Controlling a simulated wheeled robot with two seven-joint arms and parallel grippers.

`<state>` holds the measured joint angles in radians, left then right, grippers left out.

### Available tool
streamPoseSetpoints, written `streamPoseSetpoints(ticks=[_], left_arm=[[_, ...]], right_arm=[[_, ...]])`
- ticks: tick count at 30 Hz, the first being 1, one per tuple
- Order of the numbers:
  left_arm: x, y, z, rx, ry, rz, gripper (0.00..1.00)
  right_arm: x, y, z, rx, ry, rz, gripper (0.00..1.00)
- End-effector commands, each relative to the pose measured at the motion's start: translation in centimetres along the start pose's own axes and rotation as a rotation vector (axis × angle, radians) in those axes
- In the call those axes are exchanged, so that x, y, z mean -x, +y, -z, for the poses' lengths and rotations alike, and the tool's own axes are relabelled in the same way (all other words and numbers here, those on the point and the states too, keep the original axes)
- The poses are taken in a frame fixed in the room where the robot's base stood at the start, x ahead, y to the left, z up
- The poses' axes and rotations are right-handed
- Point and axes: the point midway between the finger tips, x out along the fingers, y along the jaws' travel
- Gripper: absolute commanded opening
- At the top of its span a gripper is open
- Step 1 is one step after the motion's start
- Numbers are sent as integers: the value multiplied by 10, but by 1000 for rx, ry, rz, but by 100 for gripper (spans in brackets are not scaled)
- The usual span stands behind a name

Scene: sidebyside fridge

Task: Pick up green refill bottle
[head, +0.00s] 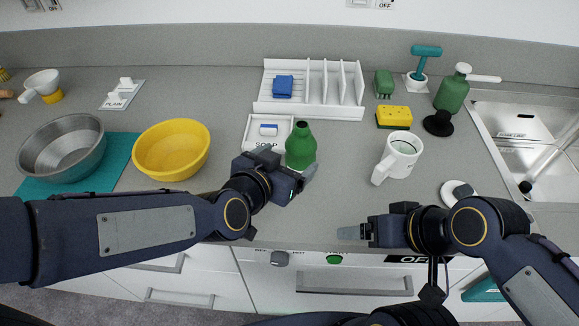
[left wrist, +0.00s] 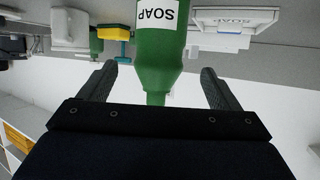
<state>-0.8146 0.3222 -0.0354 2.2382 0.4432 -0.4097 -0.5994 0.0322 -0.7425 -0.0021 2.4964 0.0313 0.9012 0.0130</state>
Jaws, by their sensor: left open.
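The green refill bottle (head: 301,147) stands upright on the grey counter in the head view, in front of the white soap tray. My left gripper (head: 309,173) is beside the bottle's lower front in that view. In the left wrist view the green bottle (left wrist: 158,50), labelled SOAP, appears upside down, its narrow neck between the two open fingers of my left gripper (left wrist: 160,88). The fingers look apart from the bottle on both sides. My right gripper (head: 352,233) is near the counter's front edge, away from the bottle; its finger opening cannot be made out.
A white mug (head: 398,158) stands right of the bottle. The soap tray (head: 252,137) and a white rack (head: 308,108) are behind it. A yellow bowl (head: 171,150) and a metal bowl (head: 62,148) are left. A green pump bottle (head: 451,94) stands near the sink (head: 520,125).

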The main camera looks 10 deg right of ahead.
Motion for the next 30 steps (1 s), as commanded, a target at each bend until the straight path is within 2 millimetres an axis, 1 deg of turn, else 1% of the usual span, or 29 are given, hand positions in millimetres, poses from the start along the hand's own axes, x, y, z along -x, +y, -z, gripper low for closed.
streamPoseSetpoints(ticks=[8, 12, 15, 18, 24, 25, 26, 30], left_arm=[[-32, 0, -2, 2, -4, 1, 84], [-54, 0, -3, 3, -3, 0, 84], [-66, 0, -2, 4, -2, 1, 84], [-72, 0, -2, 3, -2, 0, 84], [-73, 0, -2, 3, 0, 0, 84], [-72, 0, -2, 3, -1, 0, 83], [-72, 0, -2, 3, -1, 0, 79], [-72, 0, -2, 3, -1, 0, 61]], right_arm=[[-2, 1, -1, 0, 1, 0, 81], [-2, 1, -1, 0, 1, 0, 81], [-1, 1, -1, 0, 0, 0, 81], [-1, 1, -1, 0, 0, 0, 81], [-1, 1, -1, 0, 0, 0, 81], [-1, 1, -1, 0, 0, 0, 81], [-1, 1, -1, 0, 0, 0, 81], [-1, 1, -1, 0, 0, 0, 81]])
